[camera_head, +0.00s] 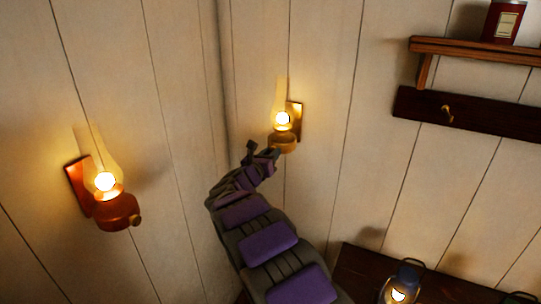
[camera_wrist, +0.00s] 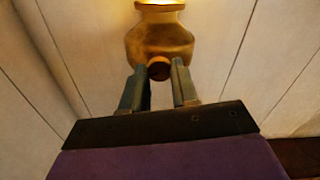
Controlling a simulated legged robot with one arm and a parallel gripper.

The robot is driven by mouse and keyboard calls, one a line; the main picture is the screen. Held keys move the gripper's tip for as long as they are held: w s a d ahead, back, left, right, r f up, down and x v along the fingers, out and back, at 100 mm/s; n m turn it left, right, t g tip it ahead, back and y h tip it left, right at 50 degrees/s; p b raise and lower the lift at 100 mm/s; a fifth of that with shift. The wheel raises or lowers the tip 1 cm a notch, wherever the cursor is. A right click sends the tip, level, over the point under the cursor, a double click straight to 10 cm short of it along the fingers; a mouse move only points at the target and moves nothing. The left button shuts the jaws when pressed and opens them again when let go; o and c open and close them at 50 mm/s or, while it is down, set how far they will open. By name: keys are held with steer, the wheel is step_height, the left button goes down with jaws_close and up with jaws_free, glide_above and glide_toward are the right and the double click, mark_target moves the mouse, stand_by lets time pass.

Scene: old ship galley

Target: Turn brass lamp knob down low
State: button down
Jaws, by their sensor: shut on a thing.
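The brass lamp (camera_head: 283,143) hangs on the wall just right of the corner, lit, with a glass chimney and a wooden backing. Its round base (camera_wrist: 160,42) fills the top middle of the wrist view. The small round brass knob (camera_wrist: 159,68) faces me on the front of the base. My gripper (camera_head: 263,152) reaches up to the lamp's base, and its two fingers stand on either side of the knob, shut on it. In the head view my gripper covers the knob, and its turn position cannot be told.
A second lit lamp with a red base (camera_head: 117,212) hangs on the left wall. A dark counter (camera_head: 352,268) with a lit lantern (camera_head: 403,280) is at lower right. A shelf (camera_head: 470,49) with a red tin (camera_head: 503,22) and a hook rail (camera_head: 480,116) are at upper right.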

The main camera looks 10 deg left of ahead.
steer(key=shift+s+a+f+n+p, duration=0.1)
steer(key=shift+n+p, duration=4.8)
steer(key=shift+n, duration=2.45)
steer(key=shift+f+n+p, duration=0.1)
steer(key=shift+n+p, duration=4.75)
steer(key=shift+n, duration=2.5)
